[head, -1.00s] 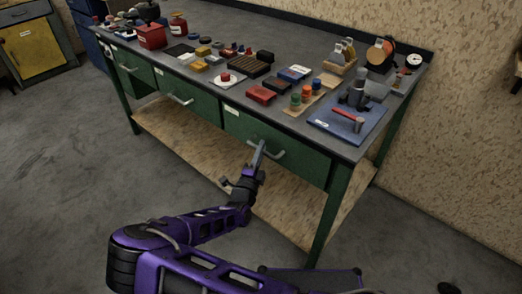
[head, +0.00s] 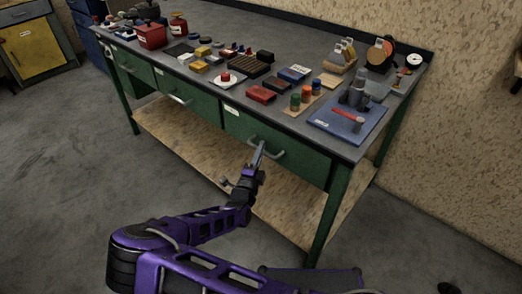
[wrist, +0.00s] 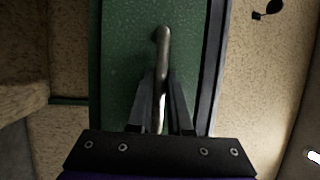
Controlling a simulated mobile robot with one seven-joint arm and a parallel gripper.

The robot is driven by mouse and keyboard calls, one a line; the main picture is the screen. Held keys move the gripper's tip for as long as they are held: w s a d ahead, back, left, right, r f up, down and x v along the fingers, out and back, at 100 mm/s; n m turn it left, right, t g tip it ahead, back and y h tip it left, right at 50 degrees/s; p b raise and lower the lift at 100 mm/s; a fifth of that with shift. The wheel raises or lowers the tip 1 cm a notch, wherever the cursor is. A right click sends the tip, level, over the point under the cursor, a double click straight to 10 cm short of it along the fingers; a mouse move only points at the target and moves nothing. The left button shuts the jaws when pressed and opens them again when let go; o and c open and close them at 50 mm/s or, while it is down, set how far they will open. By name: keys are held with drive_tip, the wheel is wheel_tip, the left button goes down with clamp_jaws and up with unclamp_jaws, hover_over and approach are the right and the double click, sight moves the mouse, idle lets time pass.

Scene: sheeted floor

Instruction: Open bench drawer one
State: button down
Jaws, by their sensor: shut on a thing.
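The bench has a row of green drawers; their labels are too small to read. My gripper (head: 259,152) is at the right-hand drawer (head: 308,166), shut on its grey bar handle (head: 277,154). In the wrist view, my gripper's two dark fingers (wrist: 162,88) lie on either side of the handle (wrist: 163,44), which stands out from the green drawer front (wrist: 122,60). The right-hand drawer looks closed, flush with the bench front. The middle drawer (head: 187,99) and left drawer (head: 135,70) stand to its left.
The grey bench top (head: 215,105) carries many small items, including a blue tray (head: 322,125) and a red box (head: 262,95) near the front edge. A wooden lower shelf (head: 195,150) runs beneath the drawers. Grey floor (head: 60,170) is clear in front and left.

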drive_tip(key=shift+a, duration=0.1)
idle(0.3)
drive_tip(key=s+a, duration=0.9)
drive_tip(key=s, duration=0.2)
drive_tip(key=s+a+p, duration=0.1)
drive_tip(key=s+a, duration=0.8)
drive_tip(key=s, duration=0.3)
drive_tip(key=shift+s, duration=0.15)
drive_tip(key=c, duration=0.8)
unclamp_jaws()
drive_tip(key=shift+c, duration=0.2)
drive_tip(key=v, duration=1.7)
drive_tip(key=shift+s, duration=0.2)
